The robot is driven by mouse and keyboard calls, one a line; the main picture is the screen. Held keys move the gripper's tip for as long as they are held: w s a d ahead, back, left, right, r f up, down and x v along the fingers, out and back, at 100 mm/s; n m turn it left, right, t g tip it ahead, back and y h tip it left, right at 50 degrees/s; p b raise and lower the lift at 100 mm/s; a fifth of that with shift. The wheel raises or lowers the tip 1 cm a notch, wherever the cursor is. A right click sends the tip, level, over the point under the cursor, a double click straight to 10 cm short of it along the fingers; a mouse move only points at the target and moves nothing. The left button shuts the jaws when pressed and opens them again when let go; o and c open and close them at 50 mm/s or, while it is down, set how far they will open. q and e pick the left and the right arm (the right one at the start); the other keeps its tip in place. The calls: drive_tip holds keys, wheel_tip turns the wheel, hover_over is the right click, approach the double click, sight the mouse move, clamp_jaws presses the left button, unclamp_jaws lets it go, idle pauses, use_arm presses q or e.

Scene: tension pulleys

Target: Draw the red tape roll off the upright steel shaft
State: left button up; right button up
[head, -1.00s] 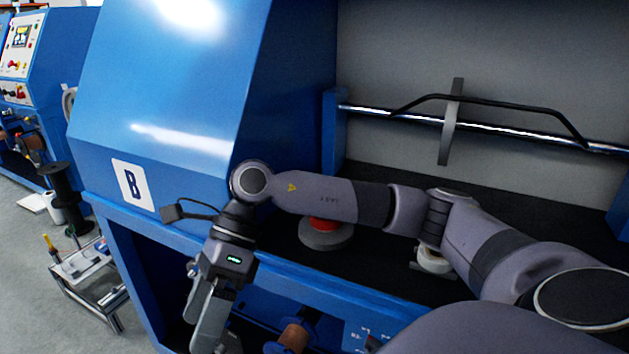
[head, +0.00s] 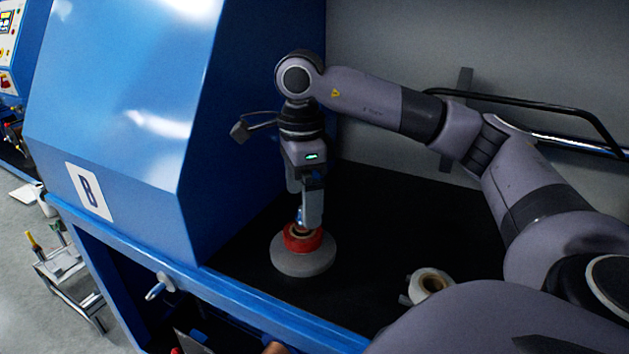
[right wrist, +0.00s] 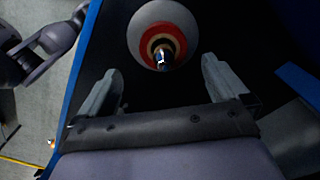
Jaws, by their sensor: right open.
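The red tape roll (head: 297,243) lies around the upright steel shaft (head: 300,217), on top of a grey round disc (head: 302,263) on the black deck. In the right wrist view the red roll (right wrist: 180,41) shows as a ring with a paler core, and the shaft's shiny tip (right wrist: 161,57) stands out of its middle. My right gripper (head: 308,220) points down just above the roll. In the right wrist view the gripper (right wrist: 160,66) is open and empty, its fingers spread wide on either side of the shaft tip. My left gripper is not in view.
The blue machine housing with sign B (head: 90,192) rises close to the left of the gripper. A white roll (head: 430,282) lies on the deck to the right. A steel bar (head: 565,141) runs along the back. Black deck (head: 370,235) between is clear.

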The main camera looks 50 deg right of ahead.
drive_tip(key=shift+w+d, duration=0.1)
drive_tip(key=shift+d, duration=0.3)
drive_tip(key=shift+f, duration=3.5)
drive_tip(key=shift+c, duration=0.3)
drive_tip(key=c, duration=1)
